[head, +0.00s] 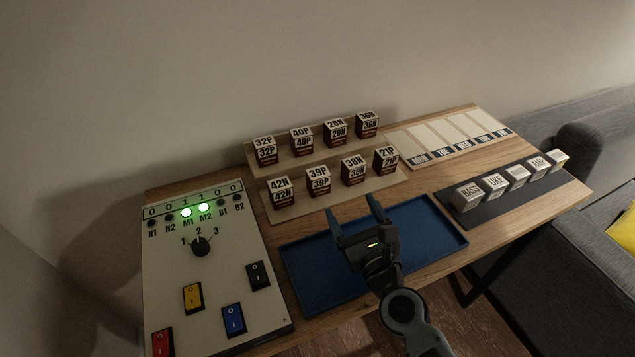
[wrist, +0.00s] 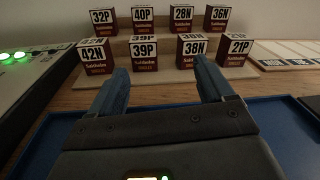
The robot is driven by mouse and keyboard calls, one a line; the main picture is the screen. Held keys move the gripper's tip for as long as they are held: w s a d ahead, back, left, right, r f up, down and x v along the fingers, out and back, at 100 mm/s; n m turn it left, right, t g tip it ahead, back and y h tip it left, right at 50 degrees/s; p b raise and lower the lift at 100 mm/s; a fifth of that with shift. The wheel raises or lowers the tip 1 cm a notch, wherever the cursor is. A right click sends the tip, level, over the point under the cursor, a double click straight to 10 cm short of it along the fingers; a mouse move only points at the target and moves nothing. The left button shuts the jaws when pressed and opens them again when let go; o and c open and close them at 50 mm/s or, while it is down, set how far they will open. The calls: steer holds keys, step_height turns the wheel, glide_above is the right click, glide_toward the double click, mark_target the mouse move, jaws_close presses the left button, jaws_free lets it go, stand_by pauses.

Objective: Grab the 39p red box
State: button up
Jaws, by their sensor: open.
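The 39P box (head: 318,181) is a small dark red box with a white top and label. It stands in the front row of the stepped wooden rack, between the 42N box (head: 282,191) and the 38N box (head: 353,170). In the wrist view the 39P box (wrist: 144,54) stands ahead, between my fingertips in the picture and beyond them. My gripper (head: 357,212) is open and empty over the blue tray (head: 440,214), in front of the rack and apart from the boxes. It also shows in the wrist view (wrist: 160,70).
The 21P box (head: 385,160) ends the front row; the 32P, 40P, 28N and 36N boxes stand on the step behind. A control panel (head: 215,290) is at left. A day-marked board (head: 445,138) and a dark strip of labelled blocks (head: 512,184) are at right.

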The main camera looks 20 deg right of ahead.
steer(key=m+y, duration=0.1)
glide_toward(318, 172)
steer(key=shift+w+d+f, duration=0.15)
steer(key=shift+w, duration=4.8)
steer(key=c, duration=1.1)
steer(key=shift+c, duration=0.2)
